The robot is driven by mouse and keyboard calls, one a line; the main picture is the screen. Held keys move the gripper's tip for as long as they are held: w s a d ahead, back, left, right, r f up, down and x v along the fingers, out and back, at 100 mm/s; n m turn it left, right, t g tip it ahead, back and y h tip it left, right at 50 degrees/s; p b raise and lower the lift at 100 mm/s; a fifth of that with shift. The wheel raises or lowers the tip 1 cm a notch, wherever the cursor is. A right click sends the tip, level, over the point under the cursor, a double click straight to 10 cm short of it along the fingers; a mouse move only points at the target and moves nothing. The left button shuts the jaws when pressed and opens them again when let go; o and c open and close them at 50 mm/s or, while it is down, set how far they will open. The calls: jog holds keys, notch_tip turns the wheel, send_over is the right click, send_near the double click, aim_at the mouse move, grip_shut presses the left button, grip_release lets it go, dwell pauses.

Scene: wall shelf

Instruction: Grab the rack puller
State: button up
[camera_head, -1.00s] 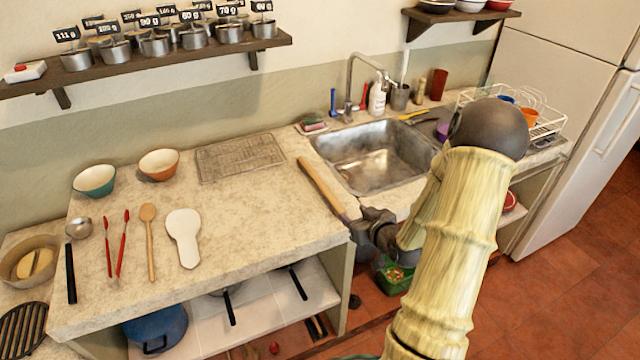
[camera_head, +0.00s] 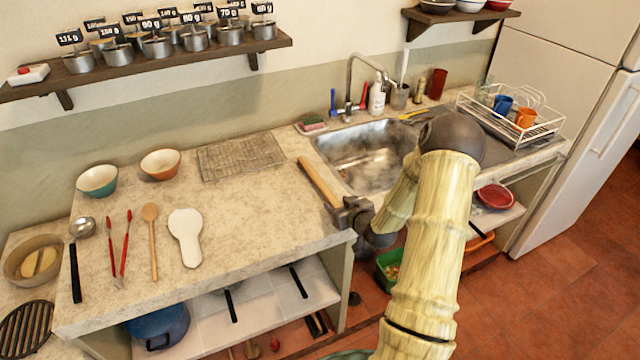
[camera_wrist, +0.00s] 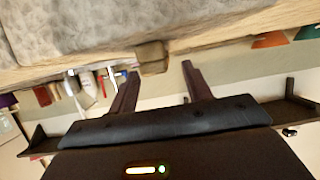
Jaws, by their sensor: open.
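The rack puller appears to be the long, flat wooden stick (camera_head: 318,181) lying on the counter left of the sink, its near end toward the front edge. My gripper (camera_head: 342,208) is at that near end and hides part of it. In the wrist view the stick's blunt wooden end (camera_wrist: 153,58) shows just beyond and between my two dark fingers (camera_wrist: 158,72). The fingers are apart, with nothing visibly clasped between them. I cannot tell whether either finger touches the stick.
The sink (camera_head: 368,158) lies right of the stick. A wire cooling rack (camera_head: 240,157) lies behind it to the left. A white spoon rest (camera_head: 185,236) and several utensils lie farther left. A dish rack (camera_head: 545,128) stands at right. The counter left of the stick is clear.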

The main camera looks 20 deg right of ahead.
aim_at(334, 200)
jog(key=p+x, duration=0.1)
jog(key=x, duration=0.3)
jog(key=shift+d, duration=0.1)
jog(key=shift+r, duration=0.1)
jog(key=c, duration=1.1)
